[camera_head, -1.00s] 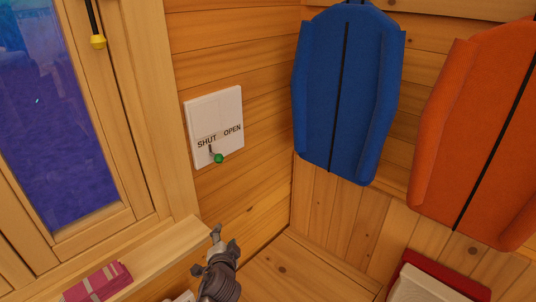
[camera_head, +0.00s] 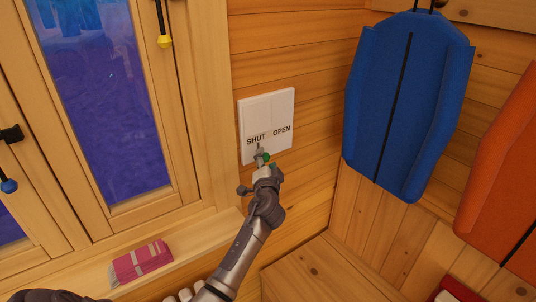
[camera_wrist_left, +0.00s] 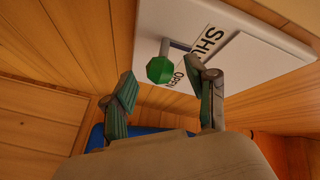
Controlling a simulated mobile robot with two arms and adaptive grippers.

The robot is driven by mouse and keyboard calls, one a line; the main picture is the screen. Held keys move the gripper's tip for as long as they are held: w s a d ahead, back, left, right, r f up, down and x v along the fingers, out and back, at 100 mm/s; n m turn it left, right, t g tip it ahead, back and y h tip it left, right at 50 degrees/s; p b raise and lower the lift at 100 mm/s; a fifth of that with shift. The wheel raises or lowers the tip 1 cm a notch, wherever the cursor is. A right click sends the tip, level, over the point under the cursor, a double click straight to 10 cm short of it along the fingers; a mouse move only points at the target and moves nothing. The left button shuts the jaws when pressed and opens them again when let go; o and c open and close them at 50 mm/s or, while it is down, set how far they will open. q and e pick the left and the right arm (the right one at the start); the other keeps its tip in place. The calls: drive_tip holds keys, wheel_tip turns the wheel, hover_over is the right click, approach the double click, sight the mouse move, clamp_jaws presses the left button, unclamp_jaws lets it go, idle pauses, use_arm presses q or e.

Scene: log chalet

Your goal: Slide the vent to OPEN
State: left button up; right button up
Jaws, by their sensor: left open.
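The vent is a white wall plate (camera_head: 267,105) marked SHUT on its left and OPEN on its right. Its small lever with a green knob (camera_head: 267,157) stands below the word SHUT. My left gripper (camera_head: 262,164) is right at the knob and partly hides it in the head view. My right gripper is not in view.
A window with a yellow-ended handle (camera_head: 165,41) is left of the plate. A folded pink cloth (camera_head: 141,262) lies on the sill (camera_head: 190,240) below. A blue padded item (camera_head: 405,110) and an orange one (camera_head: 505,180) hang on the right.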

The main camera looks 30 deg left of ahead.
use_arm(q)
drive_tip(key=shift+x, duration=1.25)
drive_tip(key=shift+s, duration=0.1)
clamp_jaws()
